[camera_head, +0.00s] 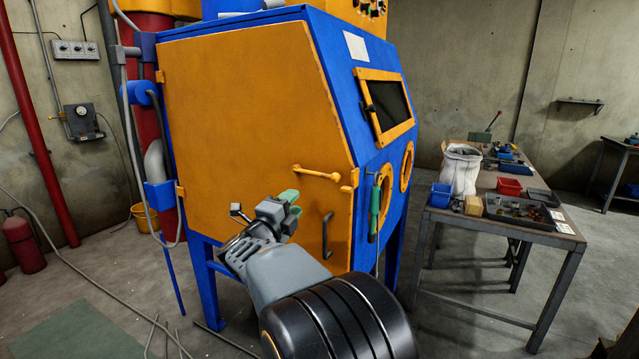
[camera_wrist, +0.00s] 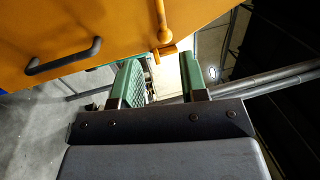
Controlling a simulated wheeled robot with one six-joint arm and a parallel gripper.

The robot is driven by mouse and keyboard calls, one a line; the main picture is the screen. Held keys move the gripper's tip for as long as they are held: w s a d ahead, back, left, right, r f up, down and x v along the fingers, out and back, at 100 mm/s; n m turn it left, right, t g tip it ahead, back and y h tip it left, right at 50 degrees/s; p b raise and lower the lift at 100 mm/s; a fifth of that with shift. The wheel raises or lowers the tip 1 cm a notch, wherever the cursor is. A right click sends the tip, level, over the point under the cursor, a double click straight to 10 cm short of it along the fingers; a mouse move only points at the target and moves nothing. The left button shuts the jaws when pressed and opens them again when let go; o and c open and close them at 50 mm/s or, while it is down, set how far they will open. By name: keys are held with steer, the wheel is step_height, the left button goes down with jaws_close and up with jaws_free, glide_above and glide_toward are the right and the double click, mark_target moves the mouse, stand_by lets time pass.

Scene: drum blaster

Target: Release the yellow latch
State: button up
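The yellow latch (camera_head: 318,173) is a bar lying nearly level across the right edge of the orange cabinet door (camera_head: 235,110), above a dark door handle (camera_head: 327,235). In the wrist view the latch (camera_wrist: 163,25) and its catch end show just beyond my fingertips, between their lines. My gripper (camera_head: 290,204) has green-tipped fingers and is in front of the door, below and left of the latch in the head view. In the wrist view my gripper (camera_wrist: 159,72) is open, with a clear, empty gap. It appears apart from the latch; the exact distance is unclear.
The blue cabinet frame (camera_head: 335,90) has a window (camera_head: 387,103) and round ports on its right face. A green-handled tool (camera_head: 375,212) hangs there. A cluttered workbench (camera_head: 510,225) stands at right. Hoses run over the floor at left.

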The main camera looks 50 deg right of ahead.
mark_target(322, 176)
steer(key=x, duration=0.4)
steer(key=p+x, duration=0.1)
steer(key=x, duration=0.4)
steer(key=p+x, duration=0.1)
steer(key=x, duration=0.3)
steer(key=shift+s+d, duration=0.2)
steer(key=shift+d, duration=0.15)
steer(key=shift+c, duration=0.4)
jaws_close()
